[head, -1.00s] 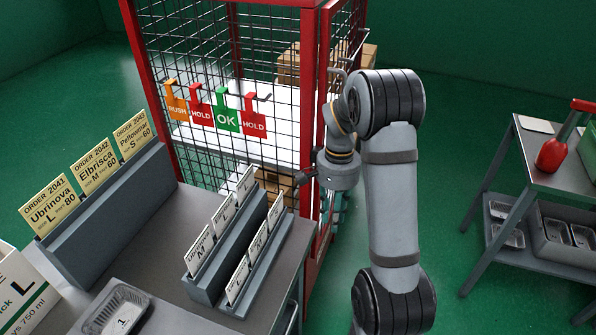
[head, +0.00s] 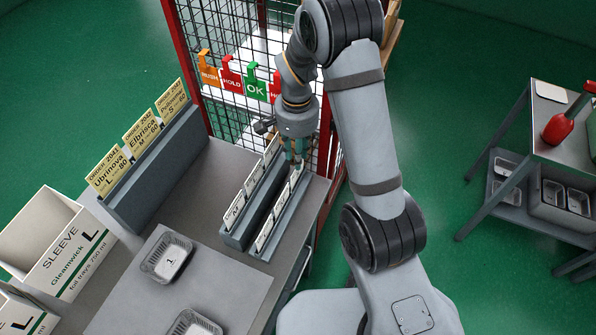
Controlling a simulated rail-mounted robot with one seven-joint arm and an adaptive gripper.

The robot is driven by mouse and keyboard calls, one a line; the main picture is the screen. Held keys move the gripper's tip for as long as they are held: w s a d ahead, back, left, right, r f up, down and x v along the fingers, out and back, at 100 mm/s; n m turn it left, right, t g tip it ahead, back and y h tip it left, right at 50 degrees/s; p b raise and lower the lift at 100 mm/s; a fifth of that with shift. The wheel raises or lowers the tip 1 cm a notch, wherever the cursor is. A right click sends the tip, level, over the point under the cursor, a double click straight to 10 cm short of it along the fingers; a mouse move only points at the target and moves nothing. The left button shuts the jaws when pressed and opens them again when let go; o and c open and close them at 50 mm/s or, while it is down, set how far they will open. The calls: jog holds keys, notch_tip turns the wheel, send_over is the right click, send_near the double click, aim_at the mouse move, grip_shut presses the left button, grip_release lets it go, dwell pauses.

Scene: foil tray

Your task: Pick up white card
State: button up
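Several white cards stand upright in a grey two-row holder (head: 237,240) on the bench. The back row has a card (head: 236,210) at its near end. The front row has a card (head: 264,235) at its near end and others behind it, up to a far card (head: 296,180). Print on the cards is too small to read. My gripper (head: 296,160) points down at the far end of the holder, its teal fingertips close to the far cards. Whether it touches a card or how wide its fingers stand is unclear.
Yellow order cards (head: 108,170) stand in a long grey rack at left. Foil trays (head: 167,257) and a SLEEVE box (head: 72,252) are on the near bench. A wire cage with hanging tags (head: 255,88) stands behind. A side table (head: 560,140) is at right.

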aim_at(297, 175)
jog(key=shift+s+f+p, duration=0.15)
jog(key=shift+f+p, duration=0.35)
jog(key=shift+f, duration=0.05)
notch_tip(297, 175, down, 4)
jog(key=shift+f+p, duration=0.15)
jog(key=shift+p, duration=0.55)
jog(key=shift+c, duration=1.2)
grip_shut()
